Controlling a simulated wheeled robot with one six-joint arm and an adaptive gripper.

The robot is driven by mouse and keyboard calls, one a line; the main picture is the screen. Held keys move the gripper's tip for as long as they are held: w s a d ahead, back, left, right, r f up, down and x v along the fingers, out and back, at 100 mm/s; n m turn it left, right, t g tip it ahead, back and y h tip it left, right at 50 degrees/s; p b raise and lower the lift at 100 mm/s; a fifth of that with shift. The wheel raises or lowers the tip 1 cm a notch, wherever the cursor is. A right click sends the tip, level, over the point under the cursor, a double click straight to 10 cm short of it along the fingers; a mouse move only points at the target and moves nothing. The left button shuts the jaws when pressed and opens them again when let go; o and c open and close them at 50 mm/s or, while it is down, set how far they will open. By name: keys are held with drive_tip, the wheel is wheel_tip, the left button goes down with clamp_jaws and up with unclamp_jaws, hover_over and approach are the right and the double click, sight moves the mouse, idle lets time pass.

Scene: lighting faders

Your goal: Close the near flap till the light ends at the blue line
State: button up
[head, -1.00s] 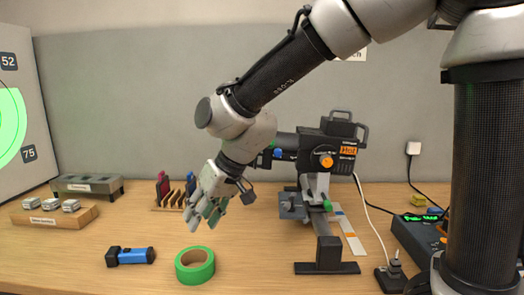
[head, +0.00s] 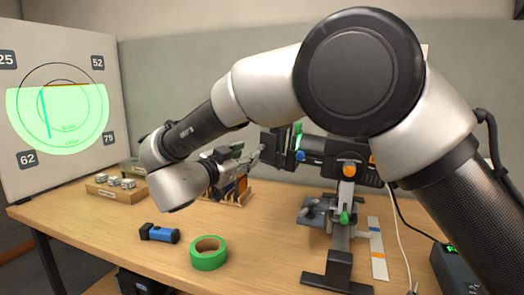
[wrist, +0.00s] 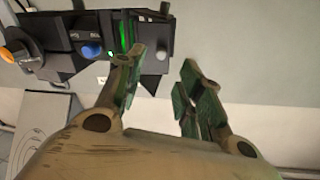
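The black lamp (head: 345,152) stands on a post, with a blue knob (head: 301,156) and an orange knob (head: 349,169). Dark flaps (head: 275,146) stand at its left, front end; a dark flap plate (wrist: 155,62) also shows in the wrist view. My gripper (head: 248,154) is just left of the flaps. In the wrist view its fingers (wrist: 163,60) are apart and empty, with the plate beyond them; I cannot tell contact. On the board (head: 100,70), green light (head: 75,118) has a flat top edge and spreads to both sides of the steep blue line (head: 45,115).
A green tape roll (head: 208,255) and a blue torch (head: 158,233) lie on the table (head: 130,255). A wooden block with small pieces (head: 115,188) is at the left. A rack (head: 238,192) stands behind my gripper. A white cable (head: 401,245) hangs at right.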

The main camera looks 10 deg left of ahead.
sight(260, 148)
drive_tip(key=x, duration=0.7)
drive_tip(key=shift+w, duration=0.1)
clamp_jaws()
